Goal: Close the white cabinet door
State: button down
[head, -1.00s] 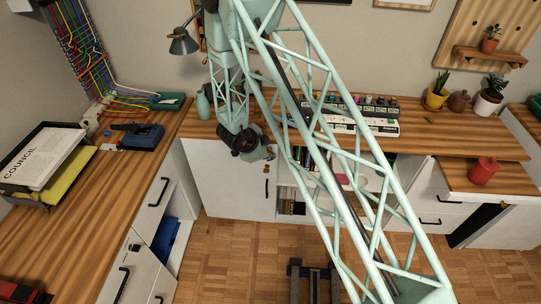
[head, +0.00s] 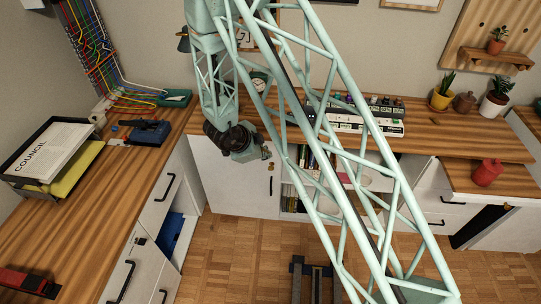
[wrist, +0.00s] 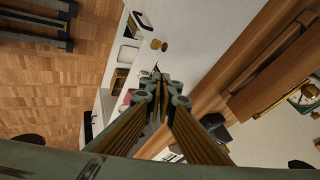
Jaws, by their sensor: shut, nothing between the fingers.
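A white cabinet door (head: 230,180) stands under the back desk, with a brass knob and a dark handle (head: 270,186) near its right edge. I cannot tell whether it is fully shut. A white panel with brass knobs (wrist: 160,45) and a black handle shows in the wrist view. My gripper (head: 267,155) is in front of the door's upper part, just above and left of its handle; contact cannot be made out. In the wrist view my gripper's fingers (wrist: 157,78) are together and empty.
The left desk's cabinet has an open bay with a blue item (head: 168,238) inside. Shelves with books (head: 296,170) lie right of the door, partly hidden by my arm. A red pot (head: 487,172) stands at right. The wood floor (head: 225,260) before the door is clear.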

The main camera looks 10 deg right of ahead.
jog(key=shift+v, duration=1)
jog(key=shift+a, duration=0.1)
